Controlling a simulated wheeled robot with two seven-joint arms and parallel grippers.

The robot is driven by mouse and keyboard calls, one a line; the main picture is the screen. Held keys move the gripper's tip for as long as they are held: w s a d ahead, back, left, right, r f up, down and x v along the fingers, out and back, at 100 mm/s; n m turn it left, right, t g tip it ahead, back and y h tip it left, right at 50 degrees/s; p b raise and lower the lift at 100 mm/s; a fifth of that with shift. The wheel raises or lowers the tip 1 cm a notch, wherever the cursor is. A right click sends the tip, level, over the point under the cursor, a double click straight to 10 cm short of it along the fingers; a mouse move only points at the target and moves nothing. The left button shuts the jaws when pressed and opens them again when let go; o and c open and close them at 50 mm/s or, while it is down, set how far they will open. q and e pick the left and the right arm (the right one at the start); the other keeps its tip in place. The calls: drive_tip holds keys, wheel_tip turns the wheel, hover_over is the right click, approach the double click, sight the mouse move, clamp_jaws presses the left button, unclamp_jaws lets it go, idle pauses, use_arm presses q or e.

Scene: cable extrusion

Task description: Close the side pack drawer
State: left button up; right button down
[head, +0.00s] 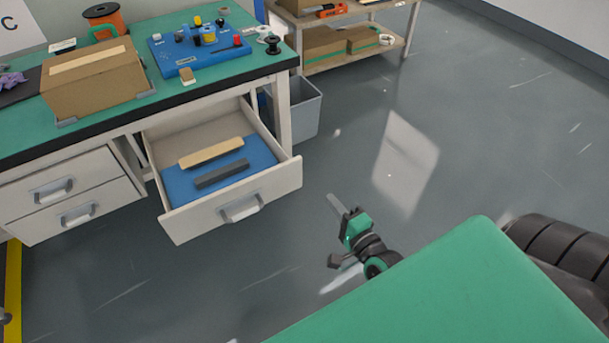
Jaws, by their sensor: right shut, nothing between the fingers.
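The side pack drawer (205,213) is pulled well out from under the green-topped workbench (122,115). Its front carries a grey bar handle (241,208). Inside, on a blue liner (183,191), lie a tan block (211,153) and a dark grey bar (221,174). My right gripper (336,206) is shut and empty, to the right of the drawer front and apart from it, above the floor. My left gripper is not in view.
Two shut drawers (75,190) are at the bench's left. A grey bin (306,106) stands behind the open drawer, by the bench leg. A cardboard box (95,80) and a blue tray (198,48) are on the bench. The floor (480,130) at right is clear.

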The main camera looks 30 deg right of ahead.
approach(299, 160)
drive_tip(key=w, duration=0.5)
drive_tip(key=shift+b, duration=0.35)
drive_tip(key=shift+w, duration=0.85)
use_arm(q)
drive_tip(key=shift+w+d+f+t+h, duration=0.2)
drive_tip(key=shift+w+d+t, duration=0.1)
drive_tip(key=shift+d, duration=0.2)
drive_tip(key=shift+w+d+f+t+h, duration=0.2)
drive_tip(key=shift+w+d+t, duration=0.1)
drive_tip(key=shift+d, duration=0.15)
use_arm(e)
drive_tip(key=shift+w, duration=0.1)
